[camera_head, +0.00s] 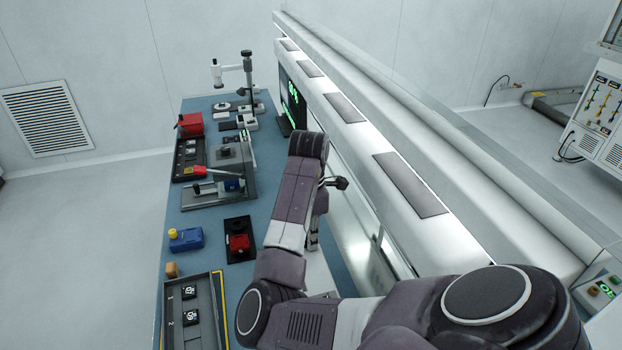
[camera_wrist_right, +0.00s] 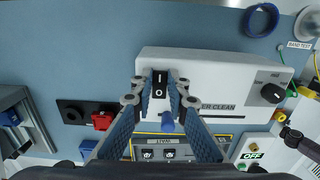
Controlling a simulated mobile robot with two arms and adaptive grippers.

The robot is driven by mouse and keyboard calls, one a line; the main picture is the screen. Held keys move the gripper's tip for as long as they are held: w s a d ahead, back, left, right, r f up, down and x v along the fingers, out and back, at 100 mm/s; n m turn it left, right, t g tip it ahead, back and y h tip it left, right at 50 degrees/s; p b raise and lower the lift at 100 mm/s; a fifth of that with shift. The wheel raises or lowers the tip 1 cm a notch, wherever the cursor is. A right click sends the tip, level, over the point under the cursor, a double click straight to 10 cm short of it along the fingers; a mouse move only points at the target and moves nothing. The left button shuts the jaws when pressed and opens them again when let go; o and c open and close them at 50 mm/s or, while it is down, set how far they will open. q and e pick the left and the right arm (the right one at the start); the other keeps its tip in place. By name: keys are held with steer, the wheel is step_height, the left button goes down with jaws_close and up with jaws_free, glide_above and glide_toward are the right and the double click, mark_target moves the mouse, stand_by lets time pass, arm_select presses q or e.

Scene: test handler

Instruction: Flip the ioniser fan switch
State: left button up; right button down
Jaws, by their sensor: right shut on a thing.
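The ioniser is a white box (camera_wrist_right: 215,75) in the right wrist view, with a label partly hidden, ending in "ER CLEAN". A black rocker switch (camera_wrist_right: 160,84) marked I and O sits at its left end. A black round knob (camera_wrist_right: 272,93) is at its right end. My right gripper (camera_wrist_right: 161,92) has its two blue fingers on either side of the rocker switch and is shut on it. In the head view my right arm hides most of this spot.
A tray (camera_head: 223,315) with small black chips lies at the bench's near end. A blue box (camera_head: 186,240), a red block (camera_head: 238,242) and a lever fixture (camera_head: 218,190) stand left of my arm. A long white housing (camera_head: 385,130) runs along the bench's right side.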

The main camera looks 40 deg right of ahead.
steer(key=shift+w+a+r+g+h, duration=0.15)
steer(key=shift+g+h, duration=0.25)
steer(key=shift+h, duration=0.4)
steer(key=shift+w+a+r+g+h, duration=0.15)
steer(key=shift+a+g+h, duration=0.2)
steer(key=shift+h, duration=0.45)
arm_select(q)
steer(key=shift+a, duration=0.1)
arm_select(e)
steer(key=shift+d+f, duration=0.1)
steer(key=shift+d, duration=0.05)
steer(key=c, duration=1.9)
jaws_free()
steer(key=v, duration=0.7)
steer(key=shift+r, duration=0.25)
steer(key=shift+w, duration=0.1)
